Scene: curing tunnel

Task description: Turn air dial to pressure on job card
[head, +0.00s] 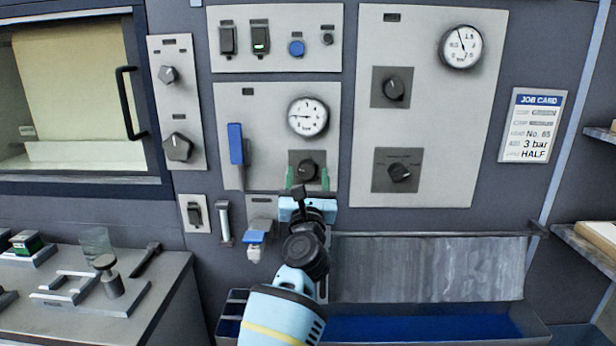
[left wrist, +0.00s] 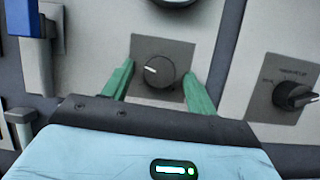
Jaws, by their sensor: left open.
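A black round dial (head: 306,168) with a pale pointer line sits on a dark square plate below a round white gauge (head: 308,117) on the middle panel. The gauge needle points left; its numbers are too small to read. In the left wrist view the dial (left wrist: 153,72) has its line toward the left, slightly up. My left gripper (head: 307,180) is open, with its green fingers on either side of the dial; they appear apart from it. The gripper also shows in the left wrist view (left wrist: 158,90). The job card (head: 531,125) at right reads No. 65, 3 bar, HALF.
The right panel has another gauge (head: 461,47) and two black knobs, upper (head: 394,88) and lower (head: 400,172). A blue-handled lever (head: 236,144) stands left of the dial. A grey bench (head: 165,290) with a glass is at lower left. A blue-floored trough (head: 430,327) lies below.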

